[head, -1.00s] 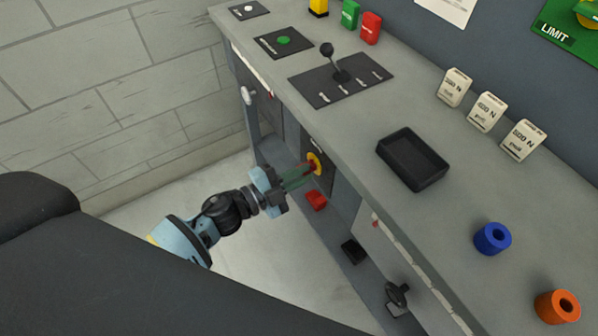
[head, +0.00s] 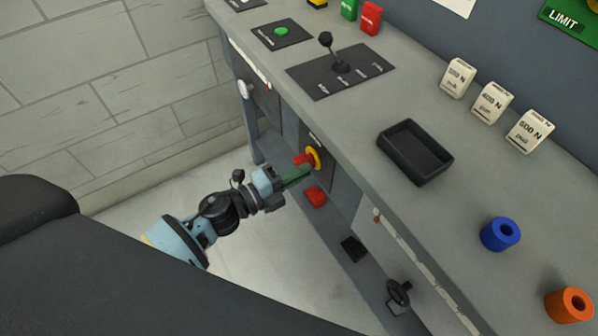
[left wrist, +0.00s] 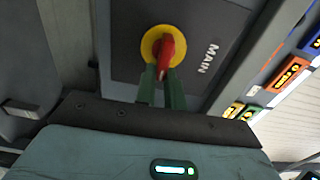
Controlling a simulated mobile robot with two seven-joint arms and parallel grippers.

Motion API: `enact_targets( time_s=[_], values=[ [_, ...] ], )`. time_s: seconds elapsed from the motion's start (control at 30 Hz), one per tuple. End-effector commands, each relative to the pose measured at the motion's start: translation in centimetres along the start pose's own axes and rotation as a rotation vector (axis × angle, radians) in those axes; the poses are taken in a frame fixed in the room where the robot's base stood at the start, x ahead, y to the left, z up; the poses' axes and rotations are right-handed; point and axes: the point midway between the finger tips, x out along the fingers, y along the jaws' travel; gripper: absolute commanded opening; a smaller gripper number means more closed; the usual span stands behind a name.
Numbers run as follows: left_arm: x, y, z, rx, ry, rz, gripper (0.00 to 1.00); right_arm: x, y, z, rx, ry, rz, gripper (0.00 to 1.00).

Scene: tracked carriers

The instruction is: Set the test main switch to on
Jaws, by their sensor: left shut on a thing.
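The main switch is a red knob (left wrist: 173,50) on a yellow ring (left wrist: 150,43), set in a dark plate marked MAIN (left wrist: 208,58) on the bench front. In the head view the yellow ring (head: 314,157) shows under the bench edge, with the red knob (head: 302,160) beside it. My left gripper (head: 296,173) reaches it from the left. In the left wrist view its green fingers (left wrist: 161,82) are shut on the red knob, whose handle looks slightly tilted in the picture. My right gripper is not in view.
The bench top (head: 350,130) overhangs the switch. It carries a lever plate (head: 340,72), a black tray (head: 414,152), labelled weights (head: 491,103), a blue ring (head: 500,234) and an orange ring (head: 569,305). A red block (head: 315,197) sits below the switch.

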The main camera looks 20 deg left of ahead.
Motion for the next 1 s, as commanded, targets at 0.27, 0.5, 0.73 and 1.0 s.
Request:
enact_targets(
  time_s=[0.27,0.5,0.73,1.0],
  values=[
    [-0.1,0.1,0.0,0.006,0.0,0.002,0.0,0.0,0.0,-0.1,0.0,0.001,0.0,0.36],
    [0.0,0.1,0.0,0.004,0.0,0.001,0.25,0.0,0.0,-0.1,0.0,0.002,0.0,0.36],
    [0.0,0.0,0.0,0.004,0.0,0.001,0.33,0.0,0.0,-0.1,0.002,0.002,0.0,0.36],
    [-1.4,0.2,0.0,0.003,-0.002,0.003,0.33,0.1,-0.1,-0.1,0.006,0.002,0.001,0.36]
  ],
)
